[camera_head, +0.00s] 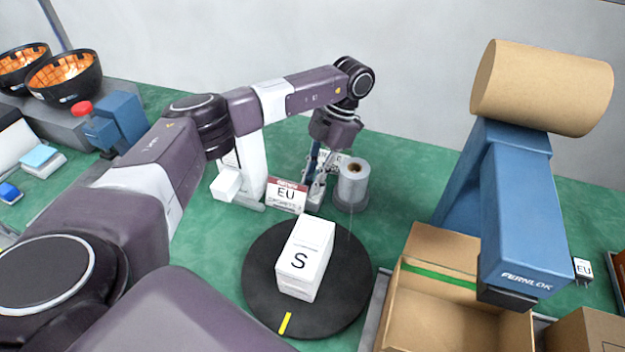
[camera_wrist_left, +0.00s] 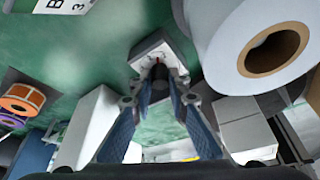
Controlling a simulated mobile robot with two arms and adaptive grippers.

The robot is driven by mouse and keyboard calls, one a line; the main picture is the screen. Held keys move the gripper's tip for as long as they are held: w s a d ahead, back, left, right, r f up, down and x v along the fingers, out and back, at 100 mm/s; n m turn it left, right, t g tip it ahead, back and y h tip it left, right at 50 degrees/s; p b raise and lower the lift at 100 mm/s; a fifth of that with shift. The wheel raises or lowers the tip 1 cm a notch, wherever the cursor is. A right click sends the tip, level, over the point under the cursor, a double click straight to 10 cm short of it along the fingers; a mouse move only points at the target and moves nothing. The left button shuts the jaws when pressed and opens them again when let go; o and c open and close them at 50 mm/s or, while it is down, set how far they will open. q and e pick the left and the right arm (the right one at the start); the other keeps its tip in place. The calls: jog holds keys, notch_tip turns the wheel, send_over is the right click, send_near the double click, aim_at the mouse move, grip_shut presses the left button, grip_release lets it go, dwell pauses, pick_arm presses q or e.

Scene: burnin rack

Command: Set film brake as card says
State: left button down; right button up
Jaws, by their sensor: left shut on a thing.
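My left gripper (camera_head: 318,192) reaches down beside the upright film roll (camera_head: 352,182), behind the turntable. In the left wrist view its two fingers (camera_wrist_left: 163,92) are closed around a small dark knob (camera_wrist_left: 160,72) on a white block (camera_wrist_left: 163,48) with small marks, which I cannot read. The film roll (camera_wrist_left: 230,50) shows close on the right there. The right gripper is not in view.
A blue "FERNLOK" machine (camera_head: 520,215) carries a tan roll (camera_head: 540,88) at the right, over an open cardboard box (camera_head: 425,312). Black bowls (camera_head: 65,78) and a blue device with a red button (camera_head: 82,108) stand at the left. Green bench surface is free behind the roll.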

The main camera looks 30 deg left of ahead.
pick_arm(q)
jog(key=c, duration=2.1)
grip_release()
jog(key=shift+w+r, duration=0.1)
jog(key=v, duration=1.2)
